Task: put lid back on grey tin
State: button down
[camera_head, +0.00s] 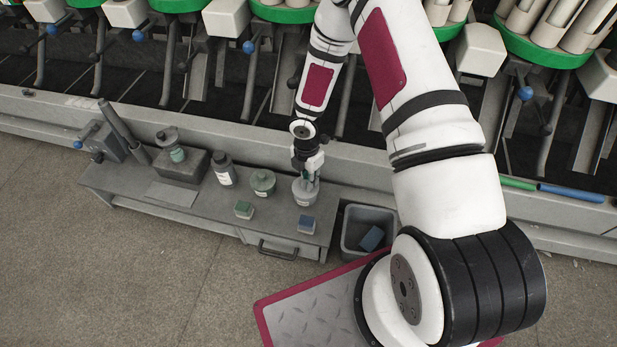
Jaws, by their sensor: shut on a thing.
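A light grey tin (304,198) stands near the right end of the low grey bench. My gripper (307,176) points down directly over this tin. It is shut on what appears to be the lid (305,186), at the tin's top. The fingers hide much of the lid, and I cannot tell whether it rests on the rim or is just above it. A second tin with a greenish-grey top (263,181) stands just left of it.
A grey bin (347,240) holding a blue piece stands at right. Winder machinery runs behind.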

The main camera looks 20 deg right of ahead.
dwell(0.8)
jog(key=c, duration=0.9)
grip_release()
jog(key=shift+c, duration=0.2)
notch_tip(320, 180, up, 7)
jog(key=p, duration=0.6)
grip_shut()
dwell(0.5)
jog(key=shift+f+b, duration=2.3)
jog(key=shift+f, duration=0.8)
